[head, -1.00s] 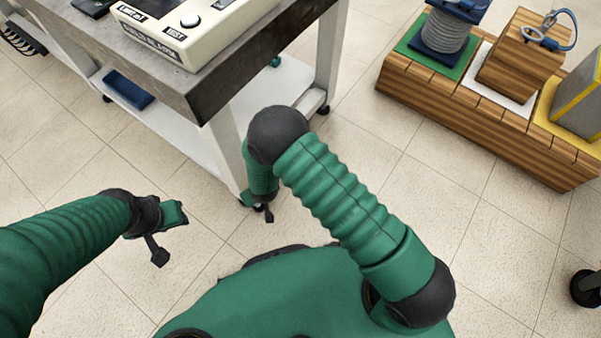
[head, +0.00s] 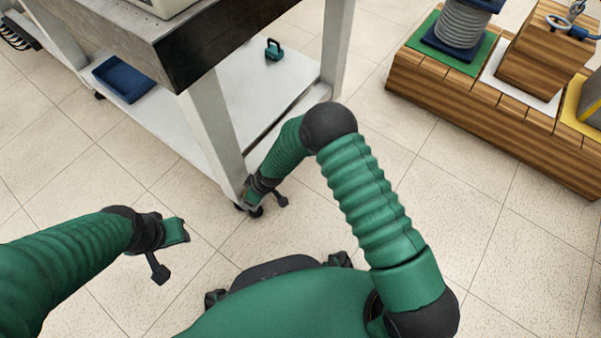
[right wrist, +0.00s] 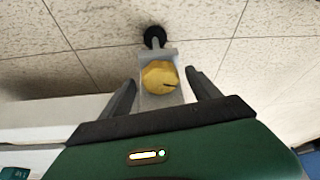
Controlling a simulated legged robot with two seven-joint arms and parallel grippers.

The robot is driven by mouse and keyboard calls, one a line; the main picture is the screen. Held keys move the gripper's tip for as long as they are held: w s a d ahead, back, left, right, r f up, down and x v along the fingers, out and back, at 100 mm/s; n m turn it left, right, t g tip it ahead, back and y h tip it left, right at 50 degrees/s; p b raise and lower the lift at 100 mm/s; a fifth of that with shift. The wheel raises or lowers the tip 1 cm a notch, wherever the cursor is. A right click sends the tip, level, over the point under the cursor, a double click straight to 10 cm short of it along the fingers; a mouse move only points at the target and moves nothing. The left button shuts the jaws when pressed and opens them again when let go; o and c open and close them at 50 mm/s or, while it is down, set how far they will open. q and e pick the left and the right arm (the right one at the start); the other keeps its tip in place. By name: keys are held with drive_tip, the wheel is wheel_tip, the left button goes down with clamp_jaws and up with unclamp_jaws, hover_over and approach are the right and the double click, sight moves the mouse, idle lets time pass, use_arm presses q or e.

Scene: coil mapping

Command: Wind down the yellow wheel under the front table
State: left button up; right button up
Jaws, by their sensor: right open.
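The yellow wheel (right wrist: 159,78) shows in the right wrist view, on a pale bracket at the foot of a table leg, just above a black caster (right wrist: 154,37). My right gripper (right wrist: 162,77) is open, with one finger on each side of the wheel and gaps between. In the head view, my right gripper (head: 250,194) is low at the foot of the near leg of the front table (head: 205,105); the wheel is hidden there. My left gripper (head: 178,231) hangs empty over the floor at left; its finger gap is unclear.
The table's white lower shelf (head: 285,85) holds a blue tray (head: 123,78) and a small teal object (head: 273,50). A wooden platform (head: 470,110) with a grey cable spool (head: 461,27) stands at right. The floor between is clear.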

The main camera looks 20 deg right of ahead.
drive_tip(key=shift+w+f+n+b, duration=0.15)
drive_tip(key=shift+f+n+b, duration=0.25)
drive_tip(key=shift+n+b, duration=0.3)
use_arm(q)
drive_tip(key=w+p+v, duration=0.1)
drive_tip(key=p+v, duration=1)
drive_tip(key=p, duration=0.2)
drive_tip(key=shift+p, duration=0.35)
use_arm(e)
drive_tip(key=s+d+r+m, duration=0.1)
drive_tip(key=s+d+r, duration=0.2)
drive_tip(key=r, duration=0.6)
drive_tip(key=s+d+r+m+h, duration=0.1)
drive_tip(key=s+d+r, duration=0.2)
drive_tip(key=d+r, duration=0.3)
drive_tip(key=s+d+r+m+h, duration=0.1)
drive_tip(key=s+d+r+m, duration=0.1)
drive_tip(key=r, duration=1.1)
drive_tip(key=s+d, duration=0.1)
drive_tip(key=d, duration=0.1)
drive_tip(key=shift+s+d+g, duration=0.2)
drive_tip(key=shift+d+g, duration=0.1)
use_arm(q)
drive_tip(key=shift+w+r, duration=0.1)
